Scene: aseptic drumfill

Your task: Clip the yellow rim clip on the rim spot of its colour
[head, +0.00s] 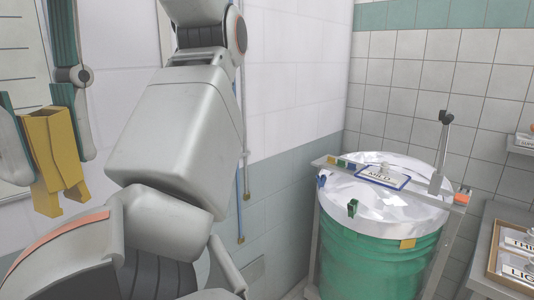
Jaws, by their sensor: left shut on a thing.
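The yellow rim clip (62,170) is a large, forked yellow piece at the left of the head view. My left gripper (48,135) is shut on it, with a dark-padded finger at each side. It holds the clip in the air in front of the wall, far left of the drum. The green drum (375,268) stands at the right with a shiny liner (390,212) over its top. A yellow spot (408,243) shows on the front of its rim. A green clip (352,208) and a blue clip (321,181) sit on the rim. My right gripper is not in view.
A grey frame surrounds the drum; its top bar (435,193) carries small coloured blocks, an orange piece (463,196) and a handle (441,150). A framed label (382,177) lies over the liner. Labelled trays (505,245) are at the right edge. My arm fills the middle.

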